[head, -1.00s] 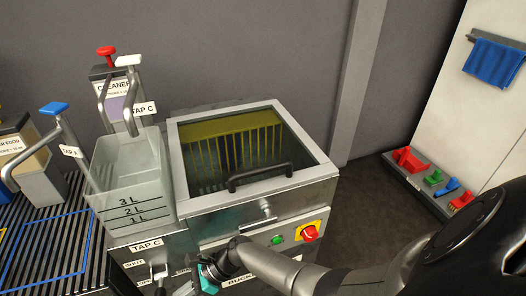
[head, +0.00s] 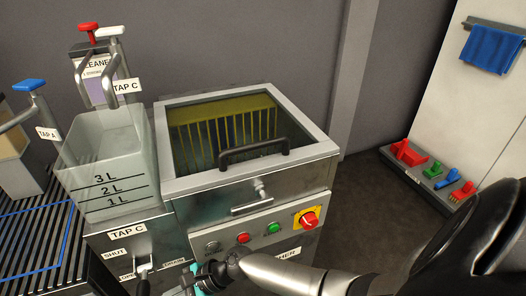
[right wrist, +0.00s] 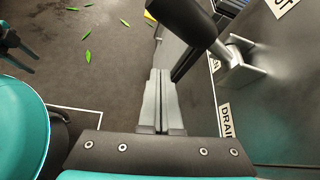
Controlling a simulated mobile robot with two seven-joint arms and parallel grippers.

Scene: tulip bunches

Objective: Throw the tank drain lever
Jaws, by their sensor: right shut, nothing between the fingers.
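In the head view my right wrist is right of the lever.
Right of the lever is a washer with a glass lid and black handle (head: 253,152), buttons and a red knob (head: 308,219). Taps stand behind the tank. A striped bench (head: 35,235) is at left. Leaf scraps (right wrist: 87,56) lie on the floor.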

